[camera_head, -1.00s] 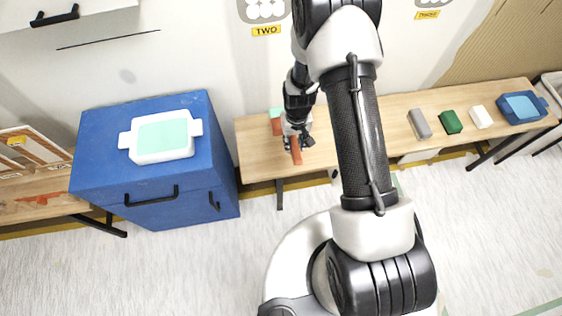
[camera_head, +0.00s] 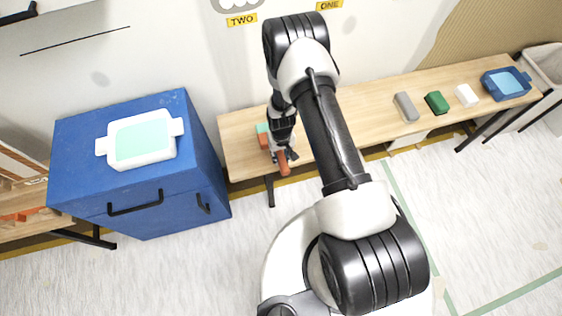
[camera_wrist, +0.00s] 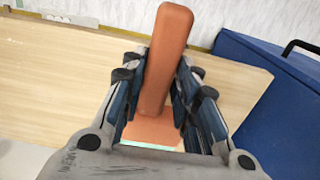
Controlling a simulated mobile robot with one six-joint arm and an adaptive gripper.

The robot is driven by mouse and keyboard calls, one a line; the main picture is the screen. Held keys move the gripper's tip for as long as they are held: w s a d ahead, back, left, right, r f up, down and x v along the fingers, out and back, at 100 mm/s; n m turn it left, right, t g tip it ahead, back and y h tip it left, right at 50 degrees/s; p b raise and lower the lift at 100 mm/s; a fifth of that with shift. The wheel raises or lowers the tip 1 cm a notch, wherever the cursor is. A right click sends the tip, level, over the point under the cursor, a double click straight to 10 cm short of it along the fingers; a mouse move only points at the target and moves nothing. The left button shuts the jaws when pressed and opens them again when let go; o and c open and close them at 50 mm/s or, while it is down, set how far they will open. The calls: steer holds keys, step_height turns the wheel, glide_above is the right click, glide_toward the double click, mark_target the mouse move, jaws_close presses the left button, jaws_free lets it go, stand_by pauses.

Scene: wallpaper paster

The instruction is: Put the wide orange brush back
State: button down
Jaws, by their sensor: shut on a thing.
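The wide orange brush has an orange handle (camera_head: 283,163) and a broad orange head with a mint edge (camera_head: 262,128). My gripper (camera_head: 281,150) is shut on the brush over the left end of the wooden bench (camera_head: 236,140). In the wrist view, my gripper (camera_wrist: 160,95) has its dark fingers on both sides of the orange brush (camera_wrist: 166,55). The handle points away from the wrist and the mint edge is close to the palm. I cannot tell whether the brush touches the bench.
A blue cabinet (camera_head: 85,150) with a white-and-mint tray (camera_head: 171,127) stands left of the bench. A grey block (camera_head: 406,107), a green block (camera_head: 436,103), a white block (camera_head: 466,96) and a blue tray (camera_head: 527,87) line the bench's right side. The bench's middle is clear.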

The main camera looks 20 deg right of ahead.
steer(key=shift+f+b, duration=0.7)
steer(key=shift+f, duration=1.6)
steer(key=c, duration=1.2)
jaws_free()
steer(key=shift+c, duration=0.2)
steer(key=shift+f, duration=0.1)
